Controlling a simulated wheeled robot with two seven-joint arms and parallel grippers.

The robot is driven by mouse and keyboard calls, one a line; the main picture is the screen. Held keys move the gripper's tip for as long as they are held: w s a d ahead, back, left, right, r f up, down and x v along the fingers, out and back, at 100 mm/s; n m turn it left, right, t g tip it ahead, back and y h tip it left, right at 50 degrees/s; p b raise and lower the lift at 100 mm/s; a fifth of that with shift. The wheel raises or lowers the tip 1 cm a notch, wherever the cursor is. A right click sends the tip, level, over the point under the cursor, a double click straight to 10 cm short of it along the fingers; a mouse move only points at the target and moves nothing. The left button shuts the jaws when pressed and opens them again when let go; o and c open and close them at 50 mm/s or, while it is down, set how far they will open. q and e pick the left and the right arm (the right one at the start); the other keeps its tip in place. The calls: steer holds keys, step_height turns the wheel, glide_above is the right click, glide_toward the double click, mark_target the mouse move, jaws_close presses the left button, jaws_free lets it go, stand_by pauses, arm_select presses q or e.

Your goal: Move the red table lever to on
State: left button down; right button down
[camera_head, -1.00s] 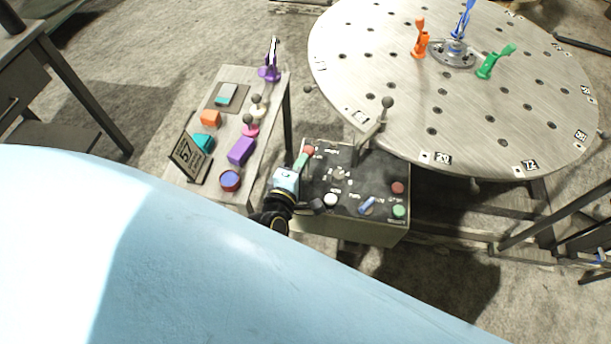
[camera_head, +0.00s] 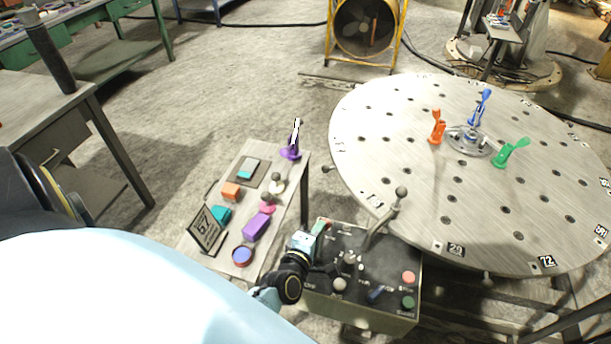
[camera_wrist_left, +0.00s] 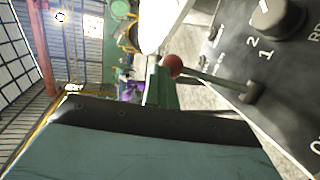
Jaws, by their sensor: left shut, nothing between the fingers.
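The red table lever shows in the left wrist view as a red ball (camera_wrist_left: 172,65) on a thin grey stem, which reaches right to a pivot on the black control panel (camera_wrist_left: 285,100). In the head view the red ball (camera_head: 328,226) is small, at the far left corner of the control box (camera_head: 400,257). My left gripper (camera_head: 318,231) is beside it. In the left wrist view its green fingers (camera_wrist_left: 160,86) are shut, empty, and right against or very close to the ball; contact is unclear. The lever's end labels are not readable. My right gripper is not in view.
The box also carries a red button (camera_head: 408,277), a green button (camera_head: 408,302) and a blue switch (camera_head: 375,294). A grey ball-ended lever (camera_head: 402,191) stands by the large round table (camera_head: 400,130). A small side table (camera_head: 222,180) with coloured objects is left of the box.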

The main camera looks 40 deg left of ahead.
arm_select(q)
steer(key=shift+w+a+r, duration=0.15)
steer(key=shift+w+r, duration=0.1)
steer(key=shift+r, duration=0.1)
steer(key=s+d+r+p, duration=0.1)
steer(key=s+r+p, duration=0.1)
steer(key=s, duration=0.4)
steer(key=s+d+r+p, duration=0.1)
steer(key=s+r+p, duration=0.1)
steer(key=s+r, duration=0.3)
steer(key=shift+s, duration=0.45)
